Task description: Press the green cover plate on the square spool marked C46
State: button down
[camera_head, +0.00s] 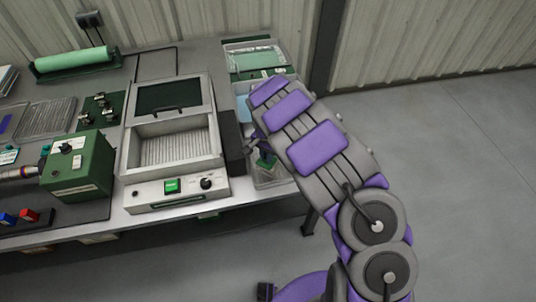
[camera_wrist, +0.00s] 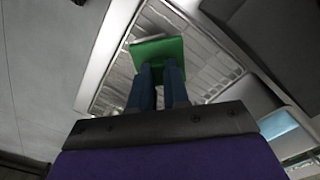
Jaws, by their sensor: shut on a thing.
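A green plate (camera_wrist: 158,50) is between the fingertips of my gripper (camera_wrist: 160,72) in the wrist view. The gripper is shut on it. The plate is over a pale tray (camera_wrist: 98,70) with a gridded or ribbed floor. In the head view the green plate (camera_head: 266,160) shows small beside my gripper (camera_head: 261,149), over the clear tray (camera_head: 272,182) at the bench's right end. My arm hides part of that tray. I cannot make out a square spool or read a C46 mark in either view. Whether the plate touches anything below is unclear.
A white machine (camera_head: 175,190) with a green switch and open lid stands left of the tray. A dark block (camera_head: 231,143) stands between them. More trays (camera_head: 252,55) line the bench behind. A green box (camera_head: 78,165) is further left. Open floor lies right.

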jog(key=shift+d, duration=0.8)
jog(key=shift+d+p, duration=0.35)
jog(key=shift+d, duration=0.15)
jog(key=shift+a, duration=0.2)
jog(key=shift+a+f, duration=0.3)
jog(key=shift+f, duration=0.25)
dwell(1.1)
jog(key=c, duration=0.6)
grip_release()
